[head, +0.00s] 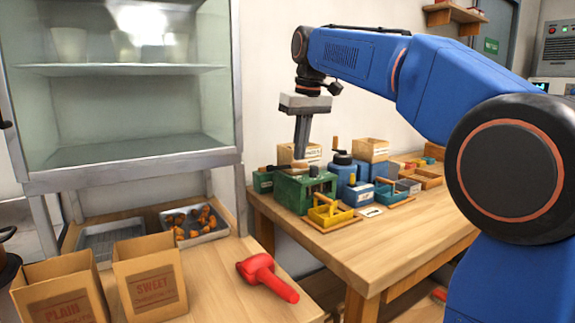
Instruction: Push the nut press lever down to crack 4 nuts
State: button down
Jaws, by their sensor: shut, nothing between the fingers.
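My gripper (299,157) points straight down over the left part of the wooden bench, its fingers together and empty. Its tips are just above a green box-shaped device (292,192), which looks like the nut press. A rod with a wooden grip (268,168) lies along the top of this device, beside the fingertips. I cannot tell whether the fingers touch this lever. No nuts can be made out at the device.
A yellow-handled tray (330,212), a blue grinder-like device (343,172) and small boxes crowd the bench (400,247). A red scoop (266,276), a "SWEET" box (150,279), a "PLAIN" box (62,295) and a tray of brown pieces (194,224) are left. The bench front is clear.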

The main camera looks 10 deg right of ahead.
aim_at(301, 163)
jog(key=shift+s+f, duration=0.1)
jog(key=shift+f, duration=0.9)
jog(key=shift+s+d+f, duration=0.1)
jog(key=shift+s+f, duration=0.1)
jog(key=shift+f, duration=0.85)
jog(key=shift+s+f, duration=0.2)
jog(key=shift+f, duration=0.9)
jog(key=shift+s+d+f, duration=0.1)
jog(key=shift+f, duration=1)
